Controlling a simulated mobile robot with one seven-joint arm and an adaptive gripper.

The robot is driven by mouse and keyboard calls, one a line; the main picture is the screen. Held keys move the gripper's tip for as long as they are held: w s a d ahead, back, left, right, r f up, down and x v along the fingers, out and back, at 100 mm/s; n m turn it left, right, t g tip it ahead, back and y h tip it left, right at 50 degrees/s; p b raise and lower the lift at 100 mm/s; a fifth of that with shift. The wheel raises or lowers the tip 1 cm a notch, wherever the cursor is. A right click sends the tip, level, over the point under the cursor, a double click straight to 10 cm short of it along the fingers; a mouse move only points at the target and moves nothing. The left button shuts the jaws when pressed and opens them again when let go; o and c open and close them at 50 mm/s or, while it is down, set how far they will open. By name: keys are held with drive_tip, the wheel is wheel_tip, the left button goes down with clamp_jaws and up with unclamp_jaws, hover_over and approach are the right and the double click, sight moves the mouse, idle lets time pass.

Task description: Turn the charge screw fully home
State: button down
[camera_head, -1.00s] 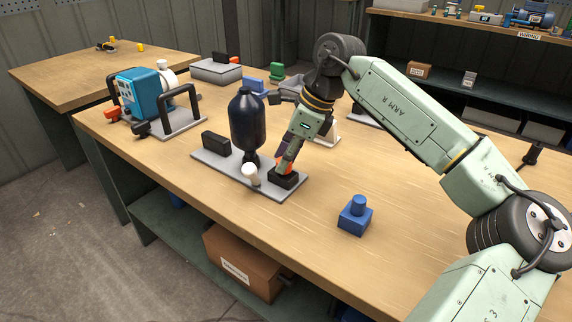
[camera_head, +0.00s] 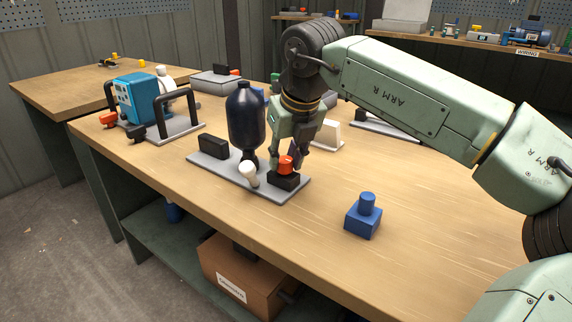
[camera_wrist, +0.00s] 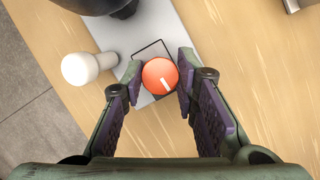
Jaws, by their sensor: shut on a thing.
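The charge screw shows as an orange-red round knob (camera_head: 286,165) on a small black block (camera_head: 284,181) at the right end of a grey base plate (camera_head: 215,168). In the wrist view the knob (camera_wrist: 160,76) has a white line on its top, pointing to the lower right. My gripper (camera_wrist: 160,79) is shut on the knob, with one purple-padded finger on each side. In the head view my gripper (camera_head: 288,160) comes down over the knob from above. The knob's thread and underside are hidden.
A dark bottle (camera_head: 245,122) stands on the same plate, close left of my gripper. A white rounded knob (camera_head: 249,174) sticks out at the plate's front edge. A blue block with a peg (camera_head: 362,218) stands to the right. The table front between is clear.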

drive_tip(key=m+h+b, duration=0.1)
drive_tip(key=m, duration=0.2)
drive_tip(key=shift+a+m+h, duration=0.1)
drive_tip(key=shift+m+h, duration=0.7)
drive_tip(key=shift+m, duration=1.1)
drive_tip(key=c, duration=1.2)
unclamp_jaws()
drive_tip(key=shift+c, duration=0.2)
drive_tip(key=v, duration=1.2)
drive_tip(key=shift+s, duration=0.15)
drive_tip(key=shift+a+f, duration=0.1)
drive_tip(key=shift+a, duration=0.1)
